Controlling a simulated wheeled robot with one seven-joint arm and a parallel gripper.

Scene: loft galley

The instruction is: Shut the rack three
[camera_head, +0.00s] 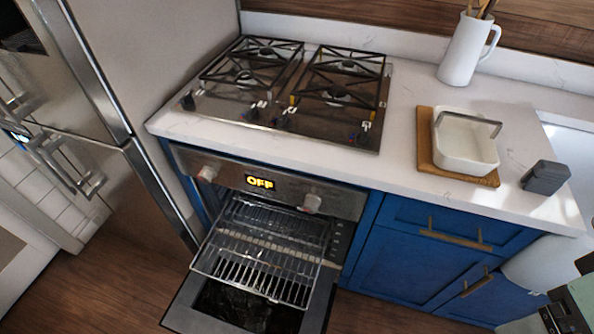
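The oven (262,186) under the cooktop has its door (190,310) folded down and open. A wire rack (262,272) sticks well out of the oven, above the open door. More wire bars show further in, and I cannot tell whether they belong to a second rack. No number is visible on a rack, so I cannot tell which is rack three. No gripper fingers can be made out. White and dark parts, which seem to be my arm, show at the lower right edge, well apart from the rack.
The oven display reads OFF. Blue cabinets (395,250) with bar handles stand right of the oven, and a steel fridge (75,90) stands left. The counter holds a cooktop (300,85), white jug (465,50), white basket (465,145) on a board, and grey box (546,177). Wooden floor (120,285) is clear.

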